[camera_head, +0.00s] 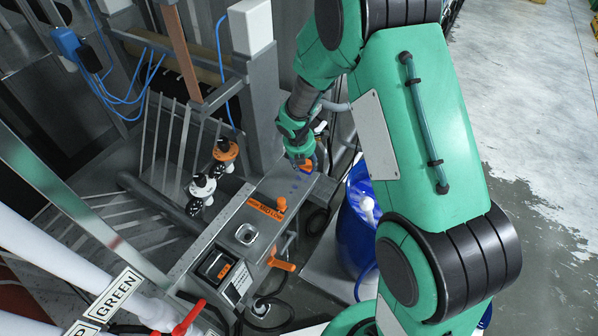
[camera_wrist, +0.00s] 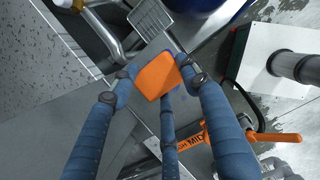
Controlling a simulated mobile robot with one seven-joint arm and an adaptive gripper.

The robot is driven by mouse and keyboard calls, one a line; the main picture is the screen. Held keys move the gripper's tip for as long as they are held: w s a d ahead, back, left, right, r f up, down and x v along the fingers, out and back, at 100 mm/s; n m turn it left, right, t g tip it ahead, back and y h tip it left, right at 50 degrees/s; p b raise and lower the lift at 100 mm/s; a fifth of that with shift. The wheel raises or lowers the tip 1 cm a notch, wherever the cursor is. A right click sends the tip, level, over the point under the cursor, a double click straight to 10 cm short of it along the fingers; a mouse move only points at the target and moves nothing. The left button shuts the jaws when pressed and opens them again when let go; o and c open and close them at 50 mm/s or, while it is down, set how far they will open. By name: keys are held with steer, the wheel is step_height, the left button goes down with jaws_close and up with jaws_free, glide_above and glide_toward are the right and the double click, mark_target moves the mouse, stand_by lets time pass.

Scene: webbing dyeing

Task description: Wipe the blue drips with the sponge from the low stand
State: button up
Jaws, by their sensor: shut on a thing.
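My gripper (camera_head: 298,156) is at the far end of the metal ledge of a machine, in the middle of the head view. It is shut on an orange sponge (camera_wrist: 157,76); in the wrist view blue fingers (camera_wrist: 158,84) press it from both sides and a third finger lies below. A bit of the sponge (camera_head: 307,165) shows in the head view beside the gripper. Small blue drips (camera_head: 295,184) mark the grey metal ledge (camera_head: 272,188) just below the gripper. Whether the sponge touches the ledge is unclear. I cannot make out the low stand.
A blue drum (camera_head: 352,222) stands right of the ledge. Black and orange-topped fittings (camera_head: 225,152) are to the left. A control panel (camera_head: 216,265) is nearer. Open floor lies far right.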

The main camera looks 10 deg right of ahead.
steer(key=w+a, duration=0.1)
steer(key=a, duration=0.6)
steer(key=shift+a, duration=0.4)
